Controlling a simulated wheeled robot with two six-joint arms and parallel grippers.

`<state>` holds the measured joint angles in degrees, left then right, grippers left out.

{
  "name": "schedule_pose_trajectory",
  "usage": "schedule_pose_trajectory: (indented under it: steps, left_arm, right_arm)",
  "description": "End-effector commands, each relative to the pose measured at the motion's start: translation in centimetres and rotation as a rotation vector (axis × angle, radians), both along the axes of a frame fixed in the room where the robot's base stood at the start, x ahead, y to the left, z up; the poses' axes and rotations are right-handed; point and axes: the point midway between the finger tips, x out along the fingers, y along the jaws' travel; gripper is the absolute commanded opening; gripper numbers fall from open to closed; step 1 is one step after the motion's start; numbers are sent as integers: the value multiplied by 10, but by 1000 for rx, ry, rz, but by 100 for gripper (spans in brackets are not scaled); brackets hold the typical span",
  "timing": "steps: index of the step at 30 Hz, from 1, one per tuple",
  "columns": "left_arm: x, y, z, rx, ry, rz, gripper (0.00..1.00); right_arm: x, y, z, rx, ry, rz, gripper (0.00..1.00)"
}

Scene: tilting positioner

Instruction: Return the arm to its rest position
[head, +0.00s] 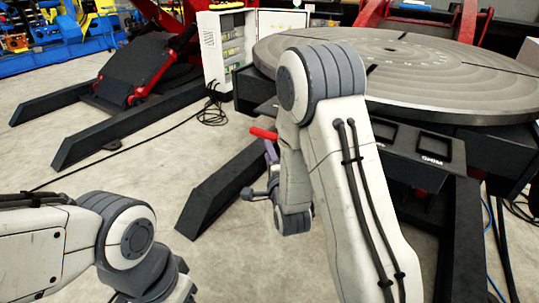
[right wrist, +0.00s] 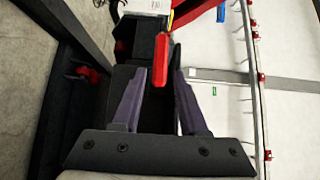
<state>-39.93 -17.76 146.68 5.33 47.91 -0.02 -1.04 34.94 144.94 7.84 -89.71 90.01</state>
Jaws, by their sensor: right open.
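My right gripper (head: 271,150) shows partly in the head view, behind my own forearm, at the near side of the positioner. In the right wrist view its two purple fingers (right wrist: 161,75) stand apart. A red handle (head: 263,134) is right by the fingertips. In the right wrist view the red handle (right wrist: 161,59) shows in the gap between the tips, apart from both fingers as far as I can tell. The round grey table of the positioner (head: 440,85) lies behind my right arm. My left arm enters at lower left; its gripper is out of the picture.
A dark beam (head: 225,190) of the positioner's base runs along the floor beside my right gripper. A second positioner (head: 150,80) stands at the back left. A white control cabinet (head: 212,45) stands behind, with a black cable on the floor.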

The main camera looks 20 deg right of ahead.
Motion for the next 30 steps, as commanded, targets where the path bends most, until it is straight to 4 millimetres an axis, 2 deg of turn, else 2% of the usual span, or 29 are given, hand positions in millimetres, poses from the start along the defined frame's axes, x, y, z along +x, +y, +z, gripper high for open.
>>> schedule_pose_trajectory:
  steps: [5, 17, 20, 23, 26, 30]
  left_arm:
    - [0, 0, 1, 0, 0, 0, 50]
    - [0, 0, 1, 0, 0, 0, 50]
    - [0, 0, 1, 0, 0, 0, 50]
    - [0, 0, 1, 0, 0, 0, 50]
    - [0, 0, 1, 0, 0, 0, 50]
    - [0, 0, 1, 0, 0, 0, 50]
  right_arm:
    - [-9, 1, 0, 0, 1, 0, 42]
    - [-9, 2, 0, -2, 2, 1, 42]
    - [-8, 9, -1, -27, 34, 19, 42]
    - [-7, 30, -5, -102, 123, 71, 42]
    - [-13, 63, -13, -231, 259, 168, 42]
    - [-39, 111, -26, -453, 456, 360, 42]
